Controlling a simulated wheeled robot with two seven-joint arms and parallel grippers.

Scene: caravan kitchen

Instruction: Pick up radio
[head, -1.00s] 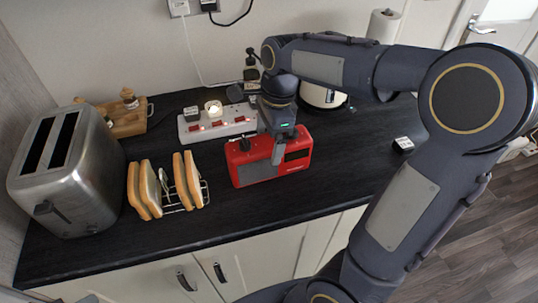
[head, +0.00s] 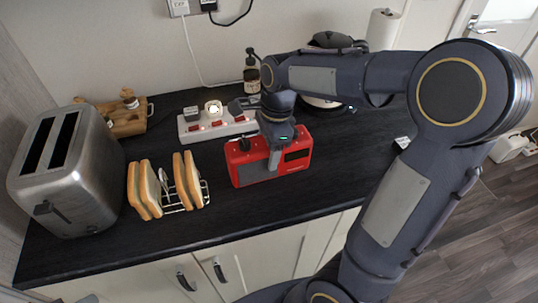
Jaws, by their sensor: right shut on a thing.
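A red radio (head: 255,170) with a dark front panel stands on the black counter (head: 270,215), right of the toast rack. My right gripper (head: 274,158) reaches down over the radio from above, with one finger in front of its face. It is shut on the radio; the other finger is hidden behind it. The radio's base looks to be at or very near the counter; I cannot tell if there is a gap. My left gripper is not in view.
A toast rack with bread slices (head: 150,187) and a steel toaster (head: 65,170) stand to the left. A white power strip (head: 215,128) lies behind the radio. A wooden board (head: 125,122) is at the back left. The counter right of the radio is mostly clear.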

